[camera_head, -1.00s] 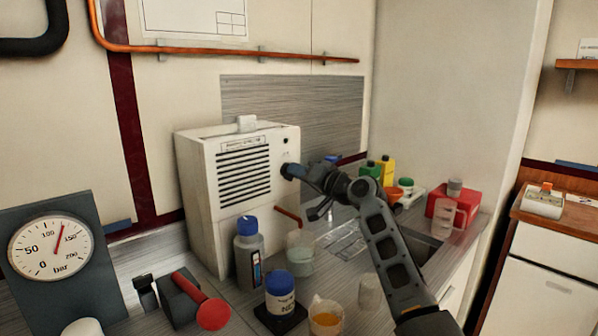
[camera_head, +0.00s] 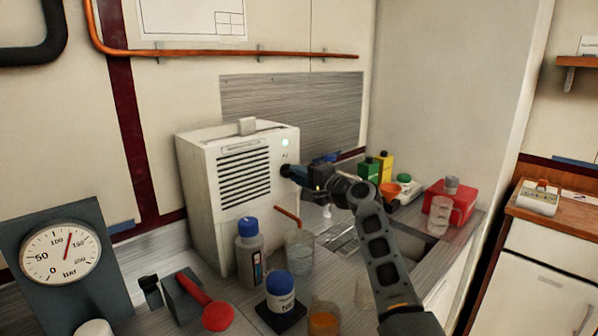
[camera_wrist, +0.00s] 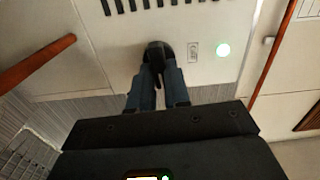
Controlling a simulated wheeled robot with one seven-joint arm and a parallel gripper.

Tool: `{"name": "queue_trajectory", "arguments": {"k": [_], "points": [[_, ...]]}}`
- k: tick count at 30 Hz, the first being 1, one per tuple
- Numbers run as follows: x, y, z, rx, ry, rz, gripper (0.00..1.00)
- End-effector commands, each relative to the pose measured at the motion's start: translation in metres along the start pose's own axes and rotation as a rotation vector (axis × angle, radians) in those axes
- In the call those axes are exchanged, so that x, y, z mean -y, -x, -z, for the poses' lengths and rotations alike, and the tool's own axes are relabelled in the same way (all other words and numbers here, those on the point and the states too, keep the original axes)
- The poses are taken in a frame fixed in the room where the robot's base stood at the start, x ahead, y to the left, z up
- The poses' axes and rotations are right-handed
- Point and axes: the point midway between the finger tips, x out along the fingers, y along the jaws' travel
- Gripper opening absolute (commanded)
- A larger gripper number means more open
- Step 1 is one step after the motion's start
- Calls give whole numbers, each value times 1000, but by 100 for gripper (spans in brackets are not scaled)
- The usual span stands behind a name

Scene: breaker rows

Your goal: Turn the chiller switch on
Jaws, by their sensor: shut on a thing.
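The chiller is a white box (camera_head: 205,195) with black vent slots, standing on the bench against the back wall. The dark switch knob (camera_wrist: 157,52) sits on the chiller's front beside a small label. My gripper (camera_head: 292,171) is at the chiller's front, its fingers closed around the knob. In the wrist view the fingers (camera_wrist: 157,75) partly hide the knob.
A blue-capped bottle (camera_head: 249,250), a beaker (camera_head: 299,251) and a blue-lidded jar (camera_head: 280,290) stand before the chiller. Yellow and green bottles (camera_head: 386,165) and a red box (camera_head: 449,205) stand to the right near a sink. A pressure gauge (camera_head: 61,254) stands at left.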

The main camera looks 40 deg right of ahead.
Motion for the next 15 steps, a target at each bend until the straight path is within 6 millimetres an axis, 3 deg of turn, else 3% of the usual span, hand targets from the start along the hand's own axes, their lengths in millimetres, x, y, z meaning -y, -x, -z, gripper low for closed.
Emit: {"name": "queue_trajectory", "arguments": {"k": [15], "points": [[-1,0,1,-3,-72,-1,0]]}}
